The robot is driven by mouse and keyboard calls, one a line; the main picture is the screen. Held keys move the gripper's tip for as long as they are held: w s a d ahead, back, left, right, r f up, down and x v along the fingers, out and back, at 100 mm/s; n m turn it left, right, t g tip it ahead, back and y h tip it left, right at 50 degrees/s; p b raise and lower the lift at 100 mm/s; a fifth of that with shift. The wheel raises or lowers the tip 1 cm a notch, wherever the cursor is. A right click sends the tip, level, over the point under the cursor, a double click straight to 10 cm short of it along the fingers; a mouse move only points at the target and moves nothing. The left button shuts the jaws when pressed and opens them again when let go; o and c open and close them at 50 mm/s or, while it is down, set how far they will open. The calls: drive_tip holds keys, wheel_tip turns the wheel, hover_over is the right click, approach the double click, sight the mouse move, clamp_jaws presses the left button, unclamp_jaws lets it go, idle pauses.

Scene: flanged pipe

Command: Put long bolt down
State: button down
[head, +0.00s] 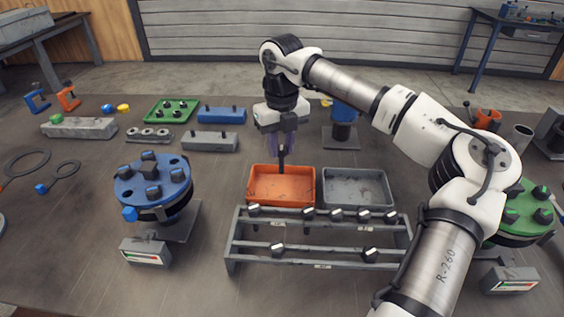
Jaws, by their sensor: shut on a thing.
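My gripper (281,146) points down above the back part of the orange tray (282,200). It is shut on the long bolt (281,162), a dark, thin shaft that hangs roughly upright below the fingers. The bolt's lower end overlaps the tray's back edge in the picture; I cannot tell how high above the tray it is. The bolt's upper part is hidden by the fingers.
A grey tray (358,202) stands right of the orange one. A grey rack (318,264) with several dark bolts stands in front. A blue flange (152,186) is left, a green flange (524,212) right. A green tray (171,110) and blocks lie behind.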

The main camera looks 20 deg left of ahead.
sight(282, 166)
drive_tip(key=shift+f+p, duration=0.5)
drive_tip(key=shift+f, duration=2.6)
drive_tip(key=shift+f, duration=0.1)
drive_tip(key=shift+f, duration=0.15)
drive_tip(key=c, duration=1.2)
unclamp_jaws()
drive_tip(key=shift+o, duration=0.2)
drive_tip(key=shift+r, duration=0.2)
wheel_tip(282, 166, up, 12)
drive_tip(key=shift+r+b, duration=0.1)
drive_tip(key=shift+b, duration=0.9)
